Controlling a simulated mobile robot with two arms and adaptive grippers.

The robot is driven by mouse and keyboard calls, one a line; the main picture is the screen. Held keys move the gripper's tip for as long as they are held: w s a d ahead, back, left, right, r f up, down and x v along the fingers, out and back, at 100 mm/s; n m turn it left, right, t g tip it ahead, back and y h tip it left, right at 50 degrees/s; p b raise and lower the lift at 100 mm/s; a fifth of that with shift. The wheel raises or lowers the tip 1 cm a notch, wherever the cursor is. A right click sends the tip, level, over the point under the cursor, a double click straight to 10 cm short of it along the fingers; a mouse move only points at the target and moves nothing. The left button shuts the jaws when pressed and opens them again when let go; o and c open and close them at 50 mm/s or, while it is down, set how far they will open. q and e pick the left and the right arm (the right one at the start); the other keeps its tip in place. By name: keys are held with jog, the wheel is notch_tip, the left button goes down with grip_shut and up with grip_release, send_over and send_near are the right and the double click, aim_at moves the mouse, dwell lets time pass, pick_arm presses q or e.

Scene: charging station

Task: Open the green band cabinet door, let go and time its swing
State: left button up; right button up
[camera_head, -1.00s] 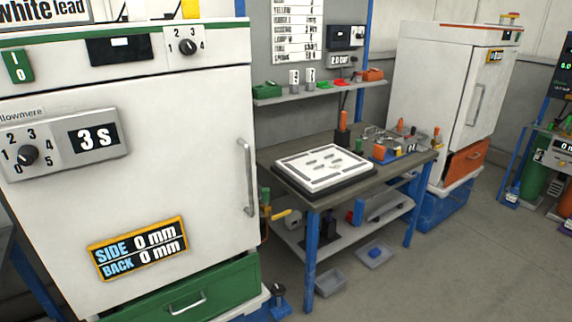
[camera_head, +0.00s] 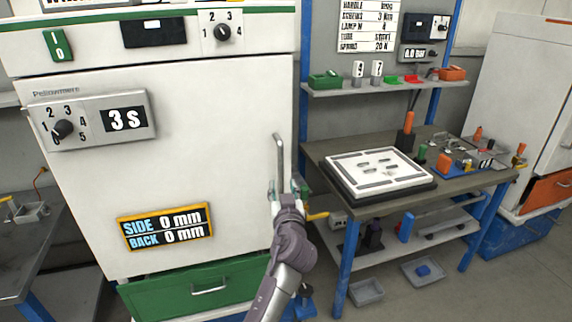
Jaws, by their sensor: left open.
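The green band cabinet stands at the left, with a green band (camera_head: 95,35) along its top. Its white door (camera_head: 200,110) looks shut. A vertical bar handle (camera_head: 281,158) is near the door's right edge. My left gripper (camera_head: 287,190) is open at the lower end of the handle. I cannot tell whether its fingers touch or surround the bar. The display (camera_head: 165,227) on the door reads SIDE 0 mm, BACK 0 mm. A dial panel (camera_head: 92,120) shows 3 S. My right gripper is out of view.
A workbench (camera_head: 330,150) with a white tray (camera_head: 377,172) stands right of the cabinet. A green drawer (camera_head: 165,292) is under the door. A second white cabinet (camera_head: 525,100) is at the far right. A yellow-handled item (camera_head: 318,216) sits just right of my gripper.

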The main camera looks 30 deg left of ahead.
aim_at(281, 169)
pick_arm(q)
jog(key=p+x, duration=0.2)
jog(key=x, duration=0.8)
jog(key=shift+w, duration=0.2)
jog(key=shift+w+a+f, duration=0.15)
jog(key=shift+w+a, duration=0.05)
jog(key=shift+w, duration=0.05)
jog(key=shift+c, duration=0.3)
grip_shut()
